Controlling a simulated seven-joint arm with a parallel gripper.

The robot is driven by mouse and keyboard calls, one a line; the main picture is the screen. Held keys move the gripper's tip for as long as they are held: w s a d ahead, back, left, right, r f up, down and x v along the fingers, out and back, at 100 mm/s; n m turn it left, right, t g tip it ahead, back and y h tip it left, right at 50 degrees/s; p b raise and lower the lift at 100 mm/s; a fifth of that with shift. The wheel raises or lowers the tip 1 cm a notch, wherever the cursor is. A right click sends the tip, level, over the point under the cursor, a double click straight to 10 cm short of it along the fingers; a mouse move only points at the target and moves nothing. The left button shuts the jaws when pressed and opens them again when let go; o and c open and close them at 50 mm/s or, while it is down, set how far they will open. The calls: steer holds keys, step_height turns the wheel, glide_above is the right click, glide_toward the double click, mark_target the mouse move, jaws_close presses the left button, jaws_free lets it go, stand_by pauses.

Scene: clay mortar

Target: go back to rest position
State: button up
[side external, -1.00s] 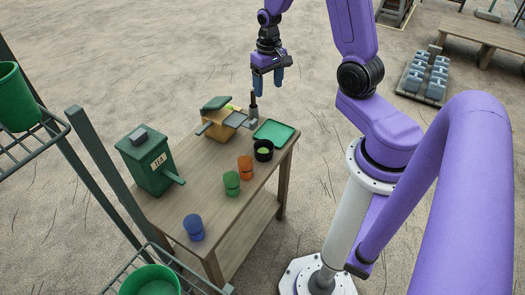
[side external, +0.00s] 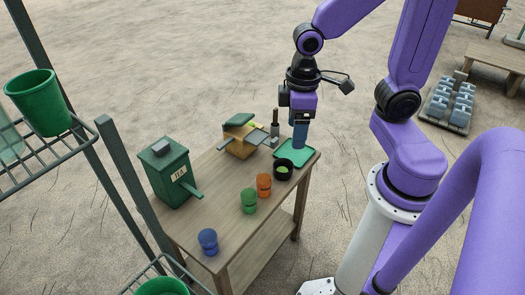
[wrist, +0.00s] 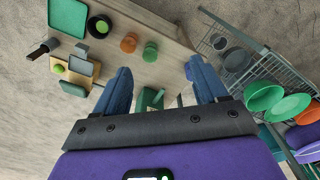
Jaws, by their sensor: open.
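My gripper (side external: 300,140) hangs over the far right end of the wooden table (side external: 230,200), in front of or above the green tray (side external: 293,155); the side view does not settle its height. In the wrist view my gripper (wrist: 162,85) has its two blue fingers wide apart, with nothing held between them. The dark bowl (side external: 284,170) with green contents stands beside the tray. It also shows in the wrist view (wrist: 99,26). Nothing in view marks a rest position.
A wire rack (side external: 60,150) with green pots stands left.

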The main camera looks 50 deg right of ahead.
steer(key=s+a+r+n, duration=0.1)
steer(key=s+r+n, duration=0.1)
steer(key=s+n, duration=0.3)
steer(key=s, duration=0.4)
steer(key=shift+s+a+r, duration=0.2)
steer(key=shift+a, duration=0.1)
